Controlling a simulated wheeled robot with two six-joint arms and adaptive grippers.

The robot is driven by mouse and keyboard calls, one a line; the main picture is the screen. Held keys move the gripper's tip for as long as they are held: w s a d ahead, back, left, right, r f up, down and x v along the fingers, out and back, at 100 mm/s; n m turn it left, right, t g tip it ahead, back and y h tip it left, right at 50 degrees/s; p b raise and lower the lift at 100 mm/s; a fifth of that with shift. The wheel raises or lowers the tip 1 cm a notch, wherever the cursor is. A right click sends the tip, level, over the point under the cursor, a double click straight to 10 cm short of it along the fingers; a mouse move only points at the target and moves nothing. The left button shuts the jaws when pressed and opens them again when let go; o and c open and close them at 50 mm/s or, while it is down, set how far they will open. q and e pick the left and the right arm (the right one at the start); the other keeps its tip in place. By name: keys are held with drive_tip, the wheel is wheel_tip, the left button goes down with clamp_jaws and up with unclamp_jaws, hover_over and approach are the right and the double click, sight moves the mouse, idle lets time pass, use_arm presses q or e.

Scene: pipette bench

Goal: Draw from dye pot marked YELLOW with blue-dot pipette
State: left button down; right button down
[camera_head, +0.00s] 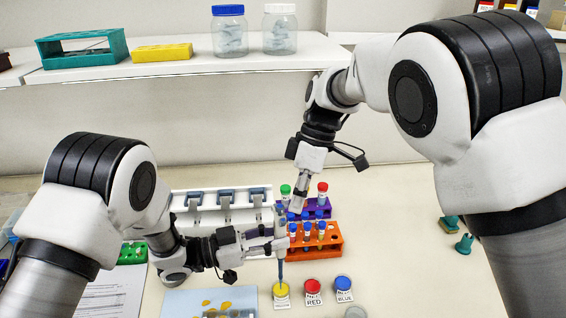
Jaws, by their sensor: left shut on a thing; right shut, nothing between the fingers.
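The pipette (281,262) stands upright, its tip down at the yellow dye pot (281,290). I cannot tell whether the tip is in the dye. My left gripper (275,243) is shut on the pipette's body from the left. A blue dot is too small to make out. My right gripper (296,207) is shut and empty, pointing down close to the pipette's top; I cannot tell whether it touches it. The yellow pot's label is partly readable. The pots marked RED (313,286) and BLUE (343,284) stand to its right.
An orange rack (333,243) and a purple rack (328,211) with capped tubes stand just behind and right of the pipette. A white pipette stand (183,222) is behind my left gripper. A light blue tray (180,303) with yellow pieces lies front left. The bench at right is mostly clear.

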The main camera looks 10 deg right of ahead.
sight(279, 207)
use_arm(q)
drive_tip(key=shift+s, duration=0.1)
use_arm(e)
drive_tip(key=a+r+n, duration=0.1)
drive_tip(key=r, duration=0.2)
drive_tip(key=a+r+n, duration=0.1)
drive_tip(key=r, duration=0.2)
drive_tip(key=a+r+n, duration=0.1)
drive_tip(key=r, duration=0.1)
drive_tip(key=shift+s+r+t, duration=0.15)
drive_tip(key=shift+r+t, duration=0.15)
drive_tip(key=shift+r, duration=0.1)
drive_tip(key=shift+f, duration=3.25)
drive_tip(key=shift+f, duration=0.85)
drive_tip(key=shift+r, duration=0.9)
drive_tip(key=shift+r, duration=3)
